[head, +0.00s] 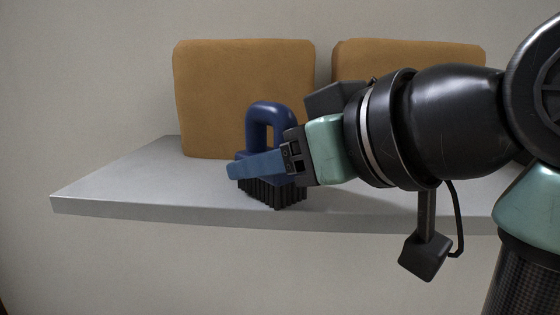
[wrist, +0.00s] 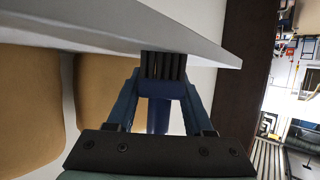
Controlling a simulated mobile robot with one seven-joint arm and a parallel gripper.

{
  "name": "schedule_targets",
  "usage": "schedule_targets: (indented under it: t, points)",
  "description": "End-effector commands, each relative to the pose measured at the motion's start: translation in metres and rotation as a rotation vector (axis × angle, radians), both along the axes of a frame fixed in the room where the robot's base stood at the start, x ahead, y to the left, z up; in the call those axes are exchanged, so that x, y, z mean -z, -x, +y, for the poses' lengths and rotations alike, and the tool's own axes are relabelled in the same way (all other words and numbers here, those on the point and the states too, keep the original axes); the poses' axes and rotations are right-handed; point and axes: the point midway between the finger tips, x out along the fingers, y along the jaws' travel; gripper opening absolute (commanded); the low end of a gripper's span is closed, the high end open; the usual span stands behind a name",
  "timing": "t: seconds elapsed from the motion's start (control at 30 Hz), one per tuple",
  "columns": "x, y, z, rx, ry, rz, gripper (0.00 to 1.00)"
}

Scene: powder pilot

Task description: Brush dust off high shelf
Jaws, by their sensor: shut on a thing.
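A blue brush (head: 268,120) with a looped handle and dark bristles (head: 272,192) is in my gripper (head: 255,165) in the head view. The brush is upright, with its bristles down at the shelf top near the front edge. The grey shelf (head: 120,192) runs across the wall. In the wrist view my gripper (wrist: 160,95) is shut on the brush (wrist: 160,89), and the bristles show against the shelf (wrist: 100,25). Whether the bristles touch the surface is hard to tell. I cannot make out dust on the shelf.
Two tan boxes or panels stand at the back of the shelf, one on the left (head: 243,85) and one on the right (head: 410,60). The shelf's left end is bare. My arm covers much of its right side.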

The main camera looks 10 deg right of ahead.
Motion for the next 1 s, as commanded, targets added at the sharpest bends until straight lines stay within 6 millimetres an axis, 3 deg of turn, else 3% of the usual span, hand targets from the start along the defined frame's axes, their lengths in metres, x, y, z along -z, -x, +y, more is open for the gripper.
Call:
schedule_targets:
  t: [1.0]
  points:
    - [0.0, -0.009, 0.048, -0.004, 0.001, 0.003, 0.0]
